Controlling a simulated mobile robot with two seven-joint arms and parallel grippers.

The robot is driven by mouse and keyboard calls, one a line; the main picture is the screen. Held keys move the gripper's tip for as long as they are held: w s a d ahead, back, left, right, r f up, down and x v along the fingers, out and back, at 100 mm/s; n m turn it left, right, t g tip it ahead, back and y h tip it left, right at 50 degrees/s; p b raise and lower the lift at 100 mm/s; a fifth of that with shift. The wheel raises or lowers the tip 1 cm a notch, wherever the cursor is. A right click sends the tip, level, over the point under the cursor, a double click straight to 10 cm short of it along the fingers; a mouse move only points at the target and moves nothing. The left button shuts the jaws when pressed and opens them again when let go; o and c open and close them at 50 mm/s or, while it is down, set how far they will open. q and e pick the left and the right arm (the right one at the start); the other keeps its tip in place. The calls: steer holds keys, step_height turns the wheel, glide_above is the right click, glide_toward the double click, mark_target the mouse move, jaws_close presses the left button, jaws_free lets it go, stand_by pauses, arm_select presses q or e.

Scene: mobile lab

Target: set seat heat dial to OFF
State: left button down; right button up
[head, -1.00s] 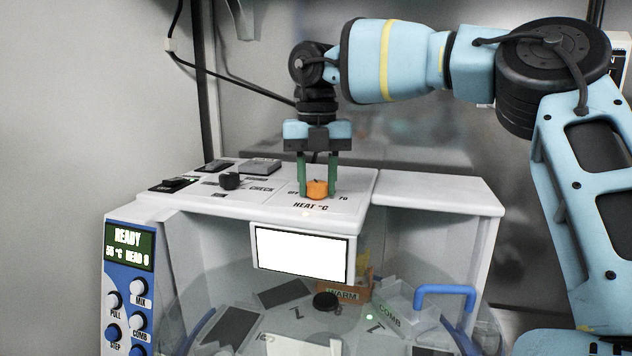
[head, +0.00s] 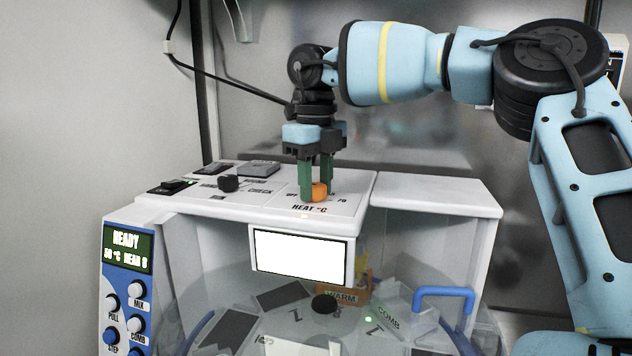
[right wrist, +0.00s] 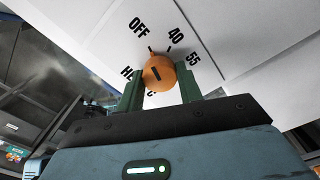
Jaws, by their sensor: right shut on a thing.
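The orange seat heat dial (head: 320,190) sits on the white top panel of the machine, above the "HEAT °C" print. My right gripper (head: 315,192) points straight down and is shut on the dial, one green finger on each side. The display (head: 128,249) seems to read READY and 50 °C. My left gripper is not in view.
A black knob (head: 229,183) near the CHECK print and a black switch (head: 172,186) sit left of the dial. A blank white screen (head: 301,256) hangs at the front. Below, a clear cover with a blue handle (head: 445,292) encloses cards.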

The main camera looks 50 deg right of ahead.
mark_target(316, 185)
steer(key=shift+r, duration=0.1)
stand_by(0.3)
steer(key=o, duration=1)
steer(key=shift+r, duration=3.85)
